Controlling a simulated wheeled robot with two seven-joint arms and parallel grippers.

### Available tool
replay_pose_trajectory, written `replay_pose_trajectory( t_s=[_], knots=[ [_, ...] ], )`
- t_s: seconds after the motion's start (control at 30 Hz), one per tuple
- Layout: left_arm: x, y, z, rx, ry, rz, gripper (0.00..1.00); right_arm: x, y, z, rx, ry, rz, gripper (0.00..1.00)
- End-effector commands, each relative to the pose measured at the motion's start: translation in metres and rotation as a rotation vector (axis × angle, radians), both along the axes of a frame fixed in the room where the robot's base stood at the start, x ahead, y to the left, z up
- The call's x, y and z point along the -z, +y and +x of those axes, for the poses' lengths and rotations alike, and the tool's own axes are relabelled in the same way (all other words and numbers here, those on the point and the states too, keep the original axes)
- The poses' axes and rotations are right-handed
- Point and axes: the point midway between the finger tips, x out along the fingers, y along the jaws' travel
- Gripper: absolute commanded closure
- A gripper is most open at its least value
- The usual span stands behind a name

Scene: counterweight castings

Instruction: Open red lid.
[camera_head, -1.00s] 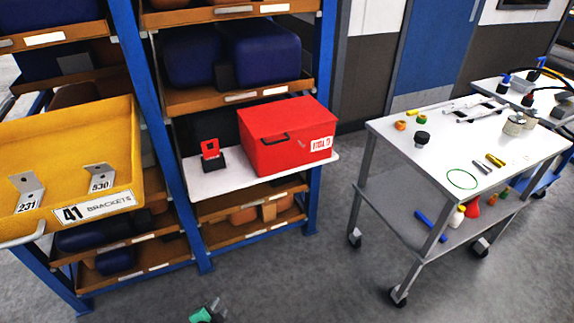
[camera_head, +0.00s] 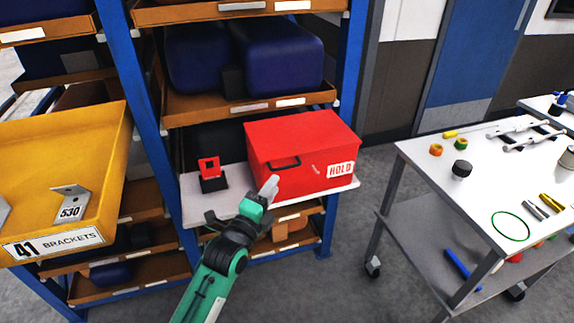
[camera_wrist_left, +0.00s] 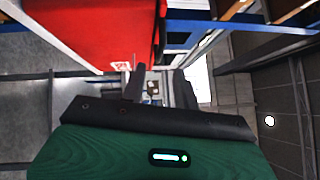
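A red box (camera_head: 320,172) marked HOLD stands on a white shelf board of the blue rack. Its flat red lid (camera_head: 300,133) is down. A dark handle (camera_head: 285,162) is on its front face. My left gripper (camera_head: 269,188) is in front of the box, just below and left of the handle, seemingly apart from it. The left wrist view shows the two dark fingers (camera_wrist_left: 160,88) spread with nothing between them, and the red box (camera_wrist_left: 95,30) close by at the upper left. The right gripper is out of view.
A small red-and-black stand (camera_head: 211,174) sits left of the box on the shelf board (camera_head: 190,198). A yellow bracket tray (camera_head: 70,165) juts out at the left. A white-topped cart (camera_head: 450,205) with small parts stands at the right. Blue rack posts (camera_head: 150,110) flank the shelf.

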Motion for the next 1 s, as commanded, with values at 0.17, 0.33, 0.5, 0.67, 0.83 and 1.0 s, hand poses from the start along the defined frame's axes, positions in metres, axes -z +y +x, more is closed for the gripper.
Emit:
replay_pose_trajectory(
  t_s=[0.17,0.33,0.5,0.67,0.83,1.0],
  knots=[
    [-0.007,-0.018,0.035,-0.001,0.001,-0.003,0.69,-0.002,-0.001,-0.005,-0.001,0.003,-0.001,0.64],
    [-0.010,-0.030,0.058,-0.001,0.002,-0.002,0.69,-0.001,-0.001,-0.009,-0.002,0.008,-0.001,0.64],
    [-0.011,-0.036,0.070,-0.001,0.001,-0.002,0.69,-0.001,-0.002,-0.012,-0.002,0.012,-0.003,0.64],
    [-0.011,-0.038,0.073,-0.001,0.003,-0.001,0.69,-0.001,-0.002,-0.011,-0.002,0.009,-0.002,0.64],
    [-0.011,-0.038,0.073,-0.001,0.002,-0.002,0.69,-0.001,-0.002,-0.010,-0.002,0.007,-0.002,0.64],
    [-0.011,-0.038,0.073,0.000,0.002,-0.001,0.99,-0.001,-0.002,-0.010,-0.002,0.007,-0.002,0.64]
  ],
)
